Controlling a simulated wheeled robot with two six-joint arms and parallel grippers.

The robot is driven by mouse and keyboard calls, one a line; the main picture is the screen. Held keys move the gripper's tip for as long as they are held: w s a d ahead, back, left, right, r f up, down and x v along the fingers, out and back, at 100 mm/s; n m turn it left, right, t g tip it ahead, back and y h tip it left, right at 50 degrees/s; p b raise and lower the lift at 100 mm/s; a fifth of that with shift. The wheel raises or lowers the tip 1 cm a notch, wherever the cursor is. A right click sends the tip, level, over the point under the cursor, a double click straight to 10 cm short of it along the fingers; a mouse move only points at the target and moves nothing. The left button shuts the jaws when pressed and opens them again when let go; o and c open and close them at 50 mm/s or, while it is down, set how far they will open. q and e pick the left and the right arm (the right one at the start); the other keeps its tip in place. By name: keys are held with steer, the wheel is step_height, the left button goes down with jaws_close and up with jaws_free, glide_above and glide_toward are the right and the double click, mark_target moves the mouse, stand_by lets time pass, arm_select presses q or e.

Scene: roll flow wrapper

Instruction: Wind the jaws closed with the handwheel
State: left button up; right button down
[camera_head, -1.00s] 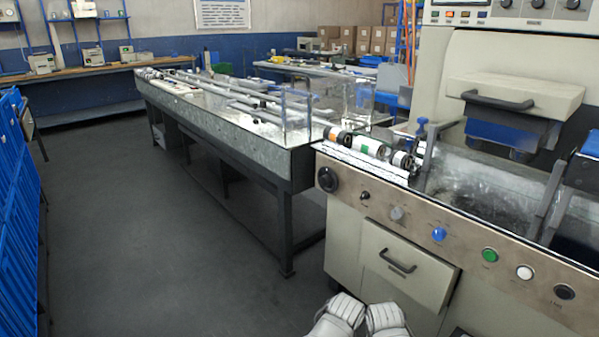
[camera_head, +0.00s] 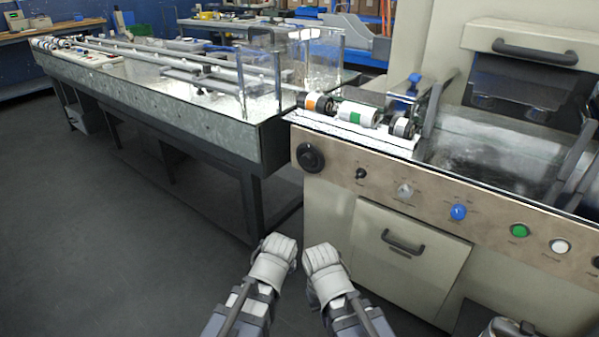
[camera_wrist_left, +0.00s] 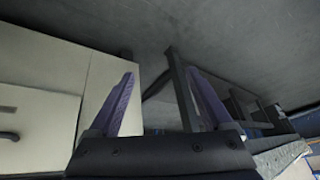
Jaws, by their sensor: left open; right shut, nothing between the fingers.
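A round black knob (camera_head: 310,157), possibly the handwheel, is at the left end of the machine's front panel. My left gripper (camera_head: 279,247) and right gripper (camera_head: 319,252) are side by side, low in front of the machine, apart from the knob. In the left wrist view, the left gripper's purple-faced fingers (camera_wrist_left: 162,100) stand apart with nothing between them. The right gripper is shut and empty; its fingertips are hard to make out.
The panel (camera_head: 400,190) has several buttons, including a blue one (camera_head: 458,212) and a green one (camera_head: 519,231). A drawer (camera_head: 411,250) is below. Several rollers (camera_head: 357,113) lie on top. A long metal-sided table (camera_head: 160,110) adjoins the machine at left. Floor at left is clear.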

arm_select(q)
steer(key=w+r+n+t+h+b, duration=0.1)
steer(key=w+r+n+t+b, duration=0.1)
steer(key=w+t, duration=0.35)
steer(key=w+r+n+t+b, duration=0.2)
steer(key=w+r, duration=0.1)
steer(key=w, duration=0.6)
steer(key=t+h+b, duration=0.5)
steer(key=t+h, duration=0.2)
steer(key=h, duration=0.1)
glide_toward(306, 163)
steer(key=shift+w+r+n, duration=0.1)
steer(key=shift+w+n, duration=0.2)
steer(key=shift+w, duration=0.05)
arm_select(e)
step_height(306, 163, down, 10)
steer(key=shift+f, duration=0.25)
arm_select(q)
steer(key=shift+w, duration=0.1)
steer(key=p+x, duration=0.2)
steer(key=x, duration=0.5)
steer(key=shift+w+d+r, duration=0.1)
steer(key=shift+w+d, duration=0.1)
steer(key=shift+w, duration=0.05)
arm_select(e)
step_height(306, 163, up, 2)
steer(key=shift+r, duration=0.1)
arm_select(q)
jaws_close()
